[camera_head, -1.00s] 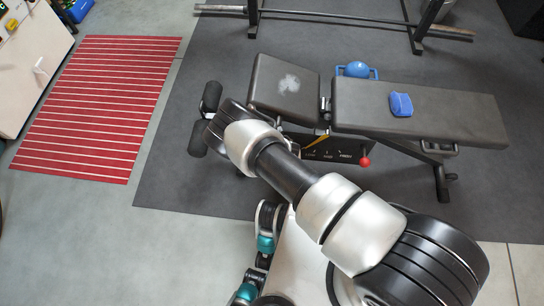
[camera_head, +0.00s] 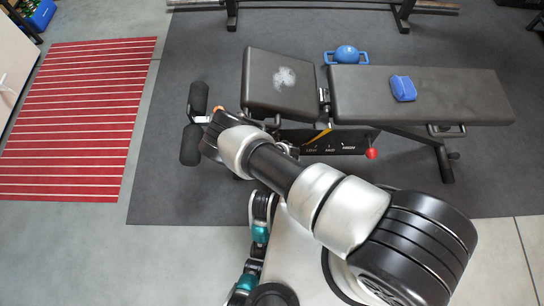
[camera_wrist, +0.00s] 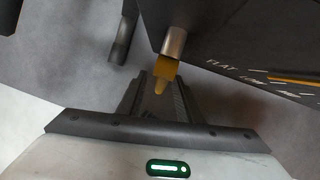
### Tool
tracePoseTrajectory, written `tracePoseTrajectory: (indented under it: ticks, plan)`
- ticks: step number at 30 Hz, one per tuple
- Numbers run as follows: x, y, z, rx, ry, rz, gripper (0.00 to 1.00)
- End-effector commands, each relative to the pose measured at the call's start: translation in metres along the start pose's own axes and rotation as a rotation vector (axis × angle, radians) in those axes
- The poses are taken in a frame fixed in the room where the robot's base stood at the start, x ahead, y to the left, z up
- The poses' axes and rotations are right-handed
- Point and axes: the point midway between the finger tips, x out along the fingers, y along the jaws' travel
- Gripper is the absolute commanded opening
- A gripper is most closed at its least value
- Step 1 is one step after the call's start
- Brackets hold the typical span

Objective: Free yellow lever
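The yellow lever (camera_wrist: 165,70) shows in the wrist view as a short yellow tip on a metal cylinder (camera_wrist: 174,42) at the edge of a dark labelled panel (camera_wrist: 255,50). My gripper (camera_wrist: 160,90) has its dark fingers at the yellow tip, which overlaps the space between them. Whether they touch it or how far apart they are is unclear. In the head view my arm's end covers the fingers, beside the left end of the black bench (camera_head: 420,95). A small orange spot (camera_head: 219,108) shows just past my wrist there.
Black foam rollers (camera_head: 190,145) stand left of my wrist. The panel under the bench carries a yellow strip (camera_head: 318,137) and a red knob (camera_head: 371,153). A red striped mat (camera_head: 75,120) lies left.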

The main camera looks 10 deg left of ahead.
Motion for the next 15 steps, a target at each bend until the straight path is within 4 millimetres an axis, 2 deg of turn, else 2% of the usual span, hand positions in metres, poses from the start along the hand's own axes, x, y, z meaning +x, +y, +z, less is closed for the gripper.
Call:
tracePoseTrajectory:
  ticks: [14,15]
  plan:
    - [0.0043,-0.0028,-0.0055,-0.001,0.000,0.001,0.33]
    - [0.0043,-0.0028,-0.0054,-0.001,0.000,0.000,0.26]
